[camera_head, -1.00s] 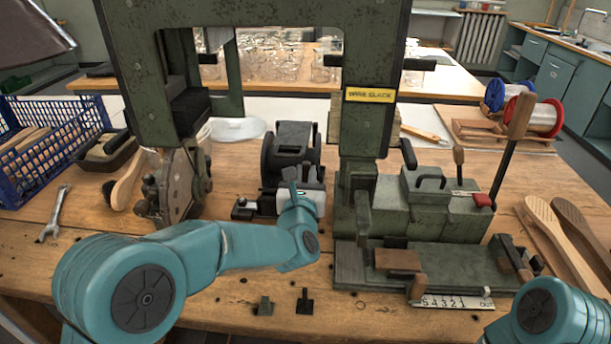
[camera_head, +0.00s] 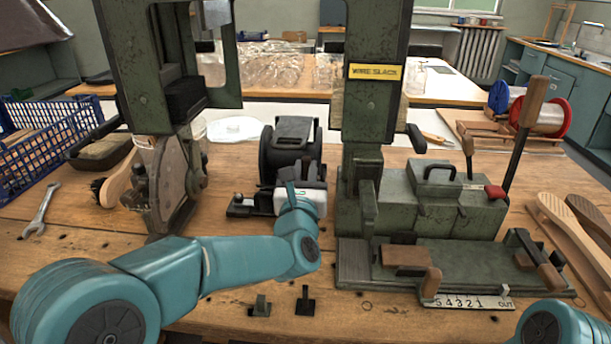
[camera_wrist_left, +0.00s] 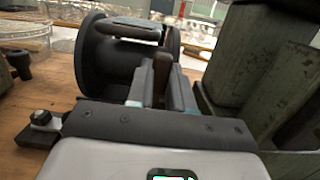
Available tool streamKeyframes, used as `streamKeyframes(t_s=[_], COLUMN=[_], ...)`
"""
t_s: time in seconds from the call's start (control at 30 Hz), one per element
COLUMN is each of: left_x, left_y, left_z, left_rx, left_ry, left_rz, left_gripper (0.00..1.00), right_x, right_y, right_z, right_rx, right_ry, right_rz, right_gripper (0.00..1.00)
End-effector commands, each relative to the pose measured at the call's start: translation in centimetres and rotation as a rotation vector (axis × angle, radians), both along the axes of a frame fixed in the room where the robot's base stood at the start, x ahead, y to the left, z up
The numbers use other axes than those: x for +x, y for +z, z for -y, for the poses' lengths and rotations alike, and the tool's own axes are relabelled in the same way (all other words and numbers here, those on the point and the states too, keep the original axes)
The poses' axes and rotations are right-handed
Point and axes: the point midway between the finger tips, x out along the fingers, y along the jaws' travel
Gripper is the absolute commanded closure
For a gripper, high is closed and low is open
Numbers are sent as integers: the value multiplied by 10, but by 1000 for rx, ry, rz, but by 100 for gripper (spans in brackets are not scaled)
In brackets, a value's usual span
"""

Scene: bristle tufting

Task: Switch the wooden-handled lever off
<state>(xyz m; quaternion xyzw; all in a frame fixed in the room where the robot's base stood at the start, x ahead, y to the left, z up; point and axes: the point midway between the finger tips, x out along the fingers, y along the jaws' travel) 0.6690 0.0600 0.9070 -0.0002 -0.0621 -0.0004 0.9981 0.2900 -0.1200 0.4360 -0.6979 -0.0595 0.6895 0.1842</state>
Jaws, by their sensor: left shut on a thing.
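In the left wrist view my left gripper (camera_wrist_left: 160,82) is shut, its two grey fingers on either side of a narrow brown upright piece. This looks like the handle of the wooden-handled lever (camera_wrist_left: 162,68); its lower part is hidden by the fingers. In the head view the left gripper (camera_head: 303,171) points away from me at the front of a black drum unit (camera_head: 291,135). The held handle is hard to make out there. My right gripper is out of view; only a teal part of my right arm shows at the lower right.
A green frame post (camera_head: 371,110) stands right of the gripper. Other wooden handles show on the green machine (camera_head: 430,205), including a tall one (camera_head: 533,100). A clamp-like unit (camera_head: 175,180) stands left.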

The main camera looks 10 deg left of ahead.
Motion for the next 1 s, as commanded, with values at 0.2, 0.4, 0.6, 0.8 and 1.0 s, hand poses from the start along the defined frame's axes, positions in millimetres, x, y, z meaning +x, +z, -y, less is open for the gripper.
streamKeyframes(t_s=[0.2,0.4,0.6,0.8,1.0], left_x=[0,-1,-27,-80,-129], left_y=[0,0,-4,-10,-16], left_z=[0,0,1,1,1], left_rx=[0,0,0,0,0], left_ry=[0,0,-3,-4,-4], left_rz=[1,0,-1,1,1], left_gripper=[53,53,53,53,53], right_x=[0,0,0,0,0], right_y=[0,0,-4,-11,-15], right_z=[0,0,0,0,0], right_rx=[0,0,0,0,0], right_ry=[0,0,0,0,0], right_rz=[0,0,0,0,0], right_gripper=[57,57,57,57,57])
